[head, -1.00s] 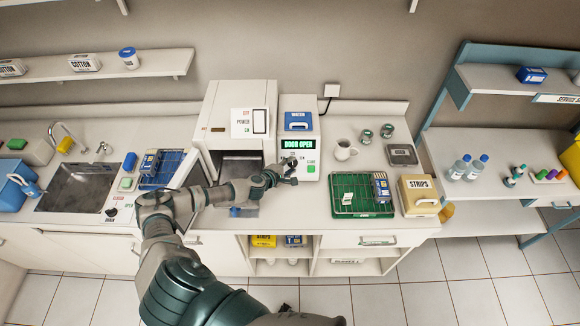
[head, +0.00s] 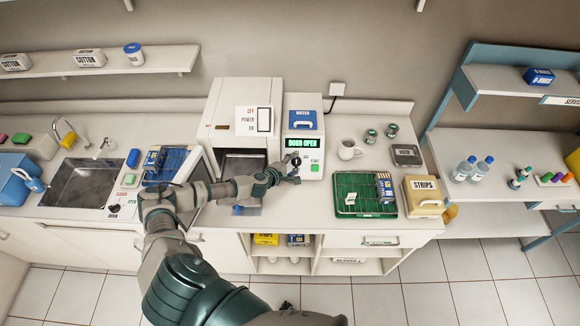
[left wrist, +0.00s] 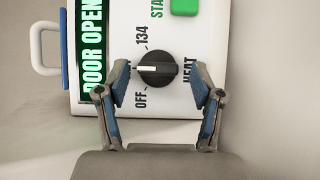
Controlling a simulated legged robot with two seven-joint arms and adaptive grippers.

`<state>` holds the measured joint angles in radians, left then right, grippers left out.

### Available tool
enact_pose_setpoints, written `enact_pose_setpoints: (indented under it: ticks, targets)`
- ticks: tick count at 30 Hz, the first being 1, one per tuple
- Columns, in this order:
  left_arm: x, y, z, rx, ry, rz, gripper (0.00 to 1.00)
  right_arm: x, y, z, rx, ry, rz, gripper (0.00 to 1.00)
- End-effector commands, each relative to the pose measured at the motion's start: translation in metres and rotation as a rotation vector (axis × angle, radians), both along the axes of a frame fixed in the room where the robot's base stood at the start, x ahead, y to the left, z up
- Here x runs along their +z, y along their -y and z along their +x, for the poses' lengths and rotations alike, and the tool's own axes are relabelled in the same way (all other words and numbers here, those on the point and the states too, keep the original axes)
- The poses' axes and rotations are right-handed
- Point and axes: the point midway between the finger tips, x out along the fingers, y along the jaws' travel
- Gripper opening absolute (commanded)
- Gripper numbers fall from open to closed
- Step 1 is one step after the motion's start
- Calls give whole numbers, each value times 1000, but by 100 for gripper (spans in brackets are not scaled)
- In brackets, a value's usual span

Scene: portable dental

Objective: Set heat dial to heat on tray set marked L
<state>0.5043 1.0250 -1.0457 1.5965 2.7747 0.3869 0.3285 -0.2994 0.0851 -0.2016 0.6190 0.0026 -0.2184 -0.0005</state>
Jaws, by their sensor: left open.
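The heat dial (left wrist: 157,69) is a black round knob with a white pointer line, on the white steriliser panel (head: 311,166). In the left wrist view its pointer aims left, toward the display, between the printed OFF and 134. The word HEAT is printed on the dial's opposite side. My left gripper (left wrist: 167,82) is open, its blue-padded fingers on either side of the dial; I cannot tell whether they touch it. In the head view my left gripper (head: 293,172) is at the panel. A blue tray rack (head: 178,159) and a green tray rack (head: 341,182) stand apart; no L is legible.
The steriliser (head: 223,105) has its door open and its display (head: 301,141) reads DOOR OPEN. The sink (head: 85,183) is left. My left arm crosses in front of the steriliser.

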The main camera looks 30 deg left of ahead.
Motion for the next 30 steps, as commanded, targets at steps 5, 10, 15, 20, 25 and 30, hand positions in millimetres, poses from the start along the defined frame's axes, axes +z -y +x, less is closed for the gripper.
enact_pose_setpoints:
  ticks: [5,10,15,20,25,30]
  targets:
    - [9,-4,-21,-1,-3,3,67,0,-1,-1,0,0,2,40]
    - [24,-8,-57,-3,-4,3,67,0,-2,-1,-1,0,3,40]
    - [37,-13,-86,-2,-7,1,67,0,-3,0,-1,-1,3,40]
    - [44,-15,-101,0,-6,1,67,0,-3,0,-1,-1,4,40]
    - [47,-14,-105,-1,-4,-2,67,0,-3,0,-1,-1,4,40]
    - [47,-14,-105,0,-4,-2,67,0,-3,0,0,-1,3,40]
